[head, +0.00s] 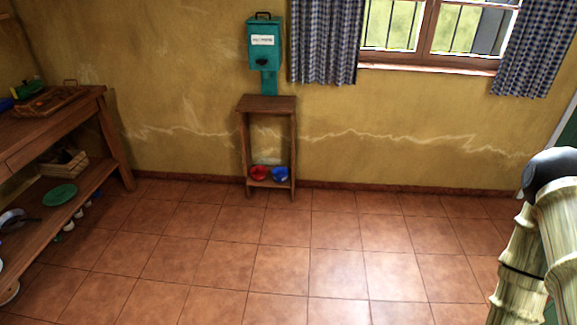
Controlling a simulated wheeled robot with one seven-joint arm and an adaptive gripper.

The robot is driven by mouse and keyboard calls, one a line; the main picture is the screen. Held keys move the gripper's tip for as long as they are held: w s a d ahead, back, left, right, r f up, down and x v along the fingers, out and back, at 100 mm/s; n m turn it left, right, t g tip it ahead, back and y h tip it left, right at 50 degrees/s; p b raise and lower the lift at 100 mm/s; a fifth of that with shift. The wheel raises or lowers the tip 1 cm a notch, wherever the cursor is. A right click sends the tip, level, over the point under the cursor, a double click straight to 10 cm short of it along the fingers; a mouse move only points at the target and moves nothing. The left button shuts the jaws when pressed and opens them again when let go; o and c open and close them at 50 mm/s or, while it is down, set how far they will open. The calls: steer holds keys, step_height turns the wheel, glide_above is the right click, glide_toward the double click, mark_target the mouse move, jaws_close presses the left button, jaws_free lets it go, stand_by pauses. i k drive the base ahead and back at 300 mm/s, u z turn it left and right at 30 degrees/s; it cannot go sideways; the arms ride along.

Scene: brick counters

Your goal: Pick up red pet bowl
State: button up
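The red pet bowl (259,173) is small and sits on the low bottom shelf of a narrow wooden stand (266,103) against the far wall. A blue bowl (280,174) stands right beside it on the same shelf. The stand is open at the front, and its side posts flank the two bowls. My gripper does not show in the head view; only part of my arm is at the right edge, far from the bowl.
A teal dispenser (263,48) rises above the stand. A wooden workbench (62,133) with a tray (49,103), a green plate (60,194) and other items runs along the left. The tiled floor (270,260) before the stand is clear. A curtained window (430,30) is at the upper right.

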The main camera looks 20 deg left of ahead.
mark_target(258, 172)
steer(key=i, duration=1.55)
steer(key=u, duration=1.1)
